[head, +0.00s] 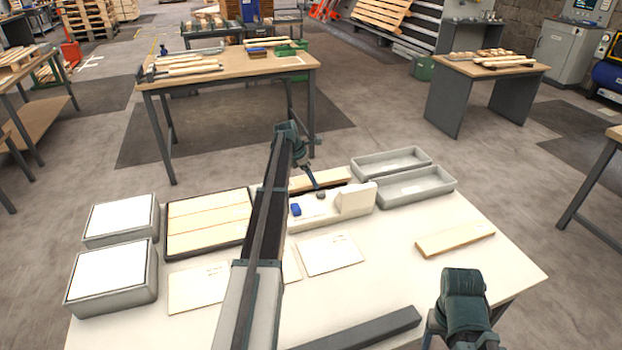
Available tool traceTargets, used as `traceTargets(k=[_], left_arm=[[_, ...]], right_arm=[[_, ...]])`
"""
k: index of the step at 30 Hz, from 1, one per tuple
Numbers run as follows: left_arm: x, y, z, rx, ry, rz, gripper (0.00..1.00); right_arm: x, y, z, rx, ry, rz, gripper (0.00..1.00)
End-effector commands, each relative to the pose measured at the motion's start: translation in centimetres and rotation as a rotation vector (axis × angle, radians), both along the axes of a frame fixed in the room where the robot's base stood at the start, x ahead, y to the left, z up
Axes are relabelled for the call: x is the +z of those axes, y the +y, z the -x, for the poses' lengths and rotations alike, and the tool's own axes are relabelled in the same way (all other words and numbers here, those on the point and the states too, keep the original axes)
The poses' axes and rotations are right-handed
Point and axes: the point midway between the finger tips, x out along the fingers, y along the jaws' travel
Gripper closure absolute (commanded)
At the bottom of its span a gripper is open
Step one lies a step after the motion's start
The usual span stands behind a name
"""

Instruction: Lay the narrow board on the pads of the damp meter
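The damp meter (306,220) is a cream block with a blue part (296,209) and a raised cream housing (356,198) at its right end. It stands at the middle back of the white table. A narrow pale board (455,239) lies flat on the table to its right, apart from it. Another wooden piece (325,179) lies behind the meter. My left gripper (320,194) points down over the meter, beside the housing; its fingers are too small to judge. My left arm hides part of the meter's left side. My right wrist is at lower right, its fingers out of frame.
A dark-rimmed tray of boards (166,240) and two grey bins with white tops (155,290) stand at left. Two empty grey trays (450,184) stand at back right. Pale sheets (330,255) and a dark grey bar (365,330) lie in front. The table's right side is mostly clear.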

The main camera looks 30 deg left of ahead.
Motion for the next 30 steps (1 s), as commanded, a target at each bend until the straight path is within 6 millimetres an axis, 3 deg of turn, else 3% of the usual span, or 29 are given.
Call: traceTargets(k=[1, 3, 17, 30], left_arm=[[0.0, 0.0, 0.0, 0.0, 0.0, 0.0, 0.09], [0.0, 0.0, 0.0, 0.0, 0.0, 0.0, 0.0], [1.0, 0.1, 0.1, 0.0, 0.0, 0.0, 0.0], [6.8, 1.5, 1.8, 0.0, 0.001, 0.001, 0.0]], right_arm=[[0.0, 0.0, 0.0, 0.0, 0.0, 0.0, 0.35], [0.0, 0.0, 0.0, 0.0, 0.0, 0.0, 0.35], [1.0, 0.0, 0.0, 0.0, 0.0, 0.0, 0.35], [6.8, 0.0, 0.0, 0.0, 0.0, 0.0, 0.35]])
